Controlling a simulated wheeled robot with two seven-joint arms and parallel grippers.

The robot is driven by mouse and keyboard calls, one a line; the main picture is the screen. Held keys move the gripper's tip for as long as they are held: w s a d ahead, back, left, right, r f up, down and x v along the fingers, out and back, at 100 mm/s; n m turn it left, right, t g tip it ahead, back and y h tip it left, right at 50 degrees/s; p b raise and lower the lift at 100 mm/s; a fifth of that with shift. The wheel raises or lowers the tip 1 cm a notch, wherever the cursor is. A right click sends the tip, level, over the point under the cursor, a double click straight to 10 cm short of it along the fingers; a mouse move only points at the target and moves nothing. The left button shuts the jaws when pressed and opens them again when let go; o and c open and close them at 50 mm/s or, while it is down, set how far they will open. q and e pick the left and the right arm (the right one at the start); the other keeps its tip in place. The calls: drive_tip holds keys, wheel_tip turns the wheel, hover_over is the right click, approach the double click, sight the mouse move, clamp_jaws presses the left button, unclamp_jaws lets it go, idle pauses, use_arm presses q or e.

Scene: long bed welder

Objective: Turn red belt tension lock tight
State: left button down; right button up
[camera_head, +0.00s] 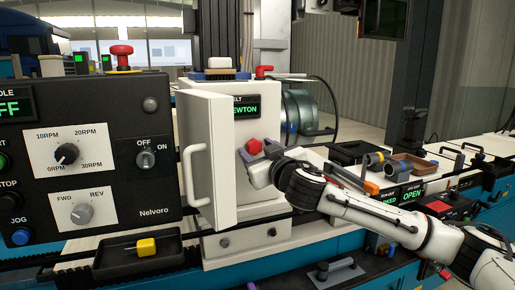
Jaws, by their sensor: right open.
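The red belt tension lock (254,146) is a small red knob on the front of the white belt cabinet (231,84), below a green-lit display (247,111) reading "NEWTON". My right gripper (250,158) is at the knob, just below it, with its arm coming in from the right. Its fingers are small in the picture and partly hidden by the hand. The jaws are open, and I cannot tell whether they touch the knob. The white cabinet door (209,150) with its handle stands open to the left of the knob. My left gripper is not in view.
A black control panel (95,200) with dials and a red emergency button (121,50) stands at the left. A black tray with a yellow block (146,247) lies in front. Tools and a brown tray (413,166) lie on the bench at the right, behind my right arm.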

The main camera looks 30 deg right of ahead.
drive_tip(key=shift+c, duration=0.4)
drive_tip(key=c, duration=1)
drive_tip(key=shift+o, duration=0.2)
drive_tip(key=shift+f+m+b, duration=0.15)
drive_tip(key=shift+m+b, duration=0.15)
drive_tip(key=shift+b, duration=0.15)
drive_tip(key=shift+f+m+b, duration=0.1)
drive_tip(key=shift+m+b, duration=1.15)
drive_tip(key=shift+m, duration=0.05)
drive_tip(key=m+b, duration=0.1)
drive_tip(key=m, duration=0.1)
drive_tip(key=shift+w+m, duration=0.1)
drive_tip(key=shift+m, duration=0.3)
drive_tip(key=m, duration=0.4)
drive_tip(key=shift+r, duration=0.25)
drive_tip(key=shift+m, duration=1)
drive_tip(key=shift+m+p, duration=0.45)
drive_tip(key=shift+m, duration=0.25)
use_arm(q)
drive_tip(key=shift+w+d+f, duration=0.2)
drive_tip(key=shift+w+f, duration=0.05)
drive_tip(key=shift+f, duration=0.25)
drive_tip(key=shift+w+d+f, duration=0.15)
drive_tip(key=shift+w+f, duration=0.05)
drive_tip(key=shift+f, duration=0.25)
use_arm(e)
drive_tip(key=shift+m, duration=0.4)
drive_tip(key=o, duration=1)
